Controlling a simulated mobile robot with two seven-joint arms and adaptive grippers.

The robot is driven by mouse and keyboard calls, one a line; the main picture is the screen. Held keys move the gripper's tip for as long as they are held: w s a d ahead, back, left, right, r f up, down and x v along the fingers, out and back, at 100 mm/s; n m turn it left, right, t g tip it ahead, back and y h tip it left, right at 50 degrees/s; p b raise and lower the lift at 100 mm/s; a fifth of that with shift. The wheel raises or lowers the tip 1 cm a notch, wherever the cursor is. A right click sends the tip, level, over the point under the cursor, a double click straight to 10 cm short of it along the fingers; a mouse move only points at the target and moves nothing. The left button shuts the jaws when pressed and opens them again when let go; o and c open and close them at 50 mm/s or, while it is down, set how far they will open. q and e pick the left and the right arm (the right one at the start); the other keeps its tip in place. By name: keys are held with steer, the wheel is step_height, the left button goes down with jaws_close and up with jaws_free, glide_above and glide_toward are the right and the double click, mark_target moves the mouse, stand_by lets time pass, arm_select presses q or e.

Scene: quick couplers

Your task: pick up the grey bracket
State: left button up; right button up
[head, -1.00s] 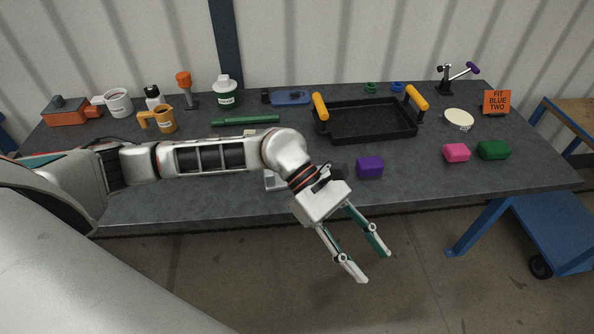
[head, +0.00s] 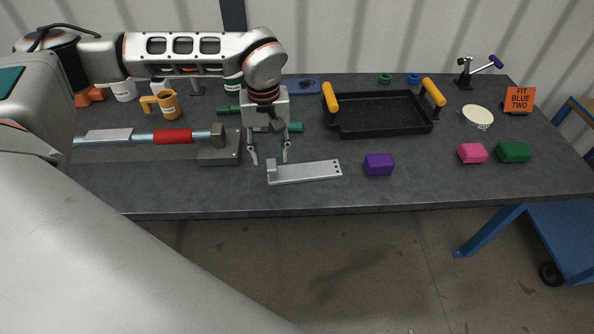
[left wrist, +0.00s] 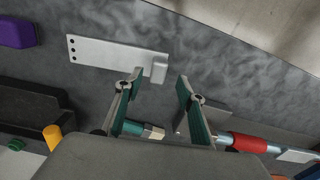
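The grey bracket (head: 305,172) lies flat on the table near its front edge. It is a light grey plate with holes at its right end and a raised block at its left end. It also shows in the left wrist view (left wrist: 115,52), with the raised block nearest the fingers. My left gripper (head: 269,161) is open and empty, pointing down just behind the bracket's left end. In the left wrist view its fingers (left wrist: 158,78) are spread apart, and I see no contact with the bracket. My right gripper is not in view.
A fixture with a red-banded rod (head: 172,137) and grey base stands left of the gripper. A green cylinder (head: 296,127) lies behind it. A purple block (head: 379,164) sits right of the bracket. A black tray (head: 385,131) with yellow handles stands behind. The front strip is mostly clear.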

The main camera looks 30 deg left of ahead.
mark_target(272, 164)
arm_select(q)
step_height(272, 164, down, 5)
steer(key=shift+w+b, duration=0.15)
steer(key=shift+b, duration=0.25)
steer(key=shift+r, duration=0.1)
jaws_close()
steer(key=shift+r, duration=0.1)
